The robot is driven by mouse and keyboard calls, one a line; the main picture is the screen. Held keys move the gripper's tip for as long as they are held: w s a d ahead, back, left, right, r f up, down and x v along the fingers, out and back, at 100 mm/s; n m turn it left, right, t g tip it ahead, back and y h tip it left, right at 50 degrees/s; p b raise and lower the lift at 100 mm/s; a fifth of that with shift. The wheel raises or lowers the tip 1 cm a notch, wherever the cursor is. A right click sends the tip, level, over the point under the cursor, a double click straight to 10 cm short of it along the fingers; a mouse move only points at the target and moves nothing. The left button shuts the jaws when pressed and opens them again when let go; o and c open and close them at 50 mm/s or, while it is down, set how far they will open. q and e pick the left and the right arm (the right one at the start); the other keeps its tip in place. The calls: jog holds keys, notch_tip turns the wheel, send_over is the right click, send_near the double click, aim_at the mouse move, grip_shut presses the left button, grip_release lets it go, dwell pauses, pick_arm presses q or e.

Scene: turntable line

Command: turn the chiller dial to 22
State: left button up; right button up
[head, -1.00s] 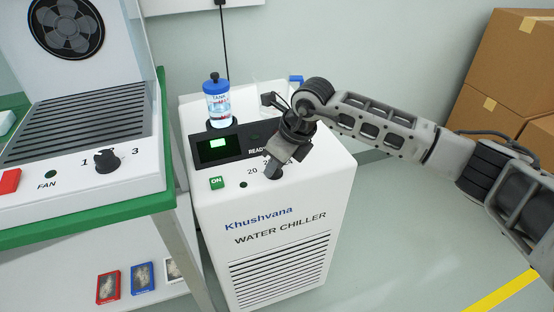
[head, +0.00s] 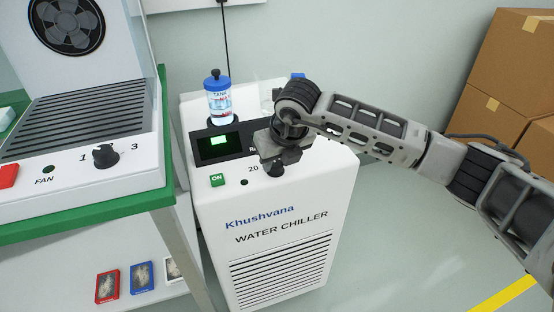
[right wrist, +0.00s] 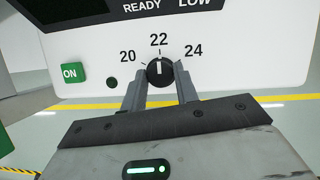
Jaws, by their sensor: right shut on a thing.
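The water chiller (head: 280,210) is a white cabinet with a dark display panel. In the right wrist view its black dial (right wrist: 160,72) sits below the marks 20, 22 and 24, and its white pointer line points straight up at 22. My right gripper (right wrist: 160,88) is shut on the dial, one finger on each side. In the head view the right gripper (head: 275,168) covers most of the dial and the 22 and 24 marks. My left gripper is in neither view.
A green ON button (head: 217,181) is left of the dial. A blue-capped tank bottle (head: 217,100) stands on the chiller top. A bench with a fan dial (head: 106,157) is at the left. Cardboard boxes (head: 510,70) are stacked at the back right.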

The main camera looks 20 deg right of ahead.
jog(key=shift+r, duration=0.1)
jog(key=o, duration=1)
jog(key=shift+c, duration=0.2)
jog(key=v, duration=1.6)
jog(key=shift+p, duration=0.3)
jog(key=shift+a, duration=0.1)
